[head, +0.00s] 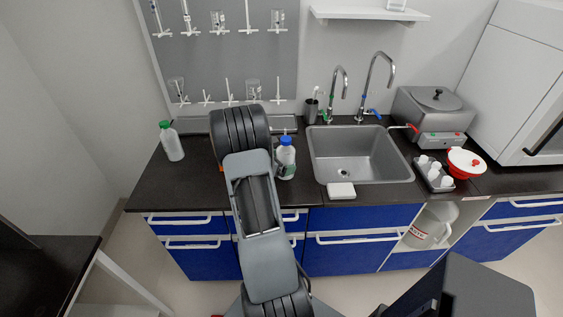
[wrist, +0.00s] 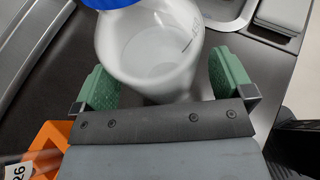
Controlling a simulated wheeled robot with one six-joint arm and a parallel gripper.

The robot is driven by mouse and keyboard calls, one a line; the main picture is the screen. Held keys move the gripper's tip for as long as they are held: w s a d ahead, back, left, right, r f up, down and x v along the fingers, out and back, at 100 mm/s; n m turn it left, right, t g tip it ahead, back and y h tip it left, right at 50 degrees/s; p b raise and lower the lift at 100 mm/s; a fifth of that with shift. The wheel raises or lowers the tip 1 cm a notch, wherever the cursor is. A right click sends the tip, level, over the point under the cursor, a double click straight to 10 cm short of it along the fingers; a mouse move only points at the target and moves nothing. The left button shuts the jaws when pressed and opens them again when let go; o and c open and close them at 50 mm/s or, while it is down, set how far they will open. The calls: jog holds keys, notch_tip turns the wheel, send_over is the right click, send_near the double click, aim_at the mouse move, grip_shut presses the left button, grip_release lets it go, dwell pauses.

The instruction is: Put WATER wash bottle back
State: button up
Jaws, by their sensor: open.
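A translucent white wash bottle with a blue cap (head: 286,160) stands upright on the dark counter, left of the sink. It fills the top middle of the wrist view (wrist: 150,50). I cannot read its label. My gripper (wrist: 164,72) is open, with one green finger pad on each side of the bottle's lower body. The pads do not clearly press on it. In the head view my arm hides the gripper. A second bottle with a green cap (head: 171,143) stands at the counter's left end.
An orange holder (wrist: 58,148) sits close by my gripper's left side. The sink (head: 360,158) with two taps lies to the right, with a white block (head: 341,190) at its front edge. A pegboard (head: 225,60) hangs behind. Counter between the green-capped bottle and my arm is clear.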

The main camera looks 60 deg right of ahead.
jog(key=b+v, duration=0.1)
jog(key=v, duration=1)
jog(key=s+a+r+m+t+y, duration=0.2)
jog(key=a+r+m+t+y, duration=0.1)
jog(key=a, duration=0.8)
jog(key=s+a+r+m+t+y, duration=0.1)
jog(key=a+r+m+t+y, duration=0.2)
jog(key=a, duration=0.7)
jog(key=s+a+r+m+t+y, duration=0.2)
jog(key=a+m+y, duration=0.4)
jog(key=a, duration=0.5)
jog(key=shift+s+a+r+m+t+y, duration=0.3)
jog(key=shift+s+a+r+m+t, duration=0.15)
jog(key=shift+m, duration=0.45)
jog(key=shift+d, duration=0.15)
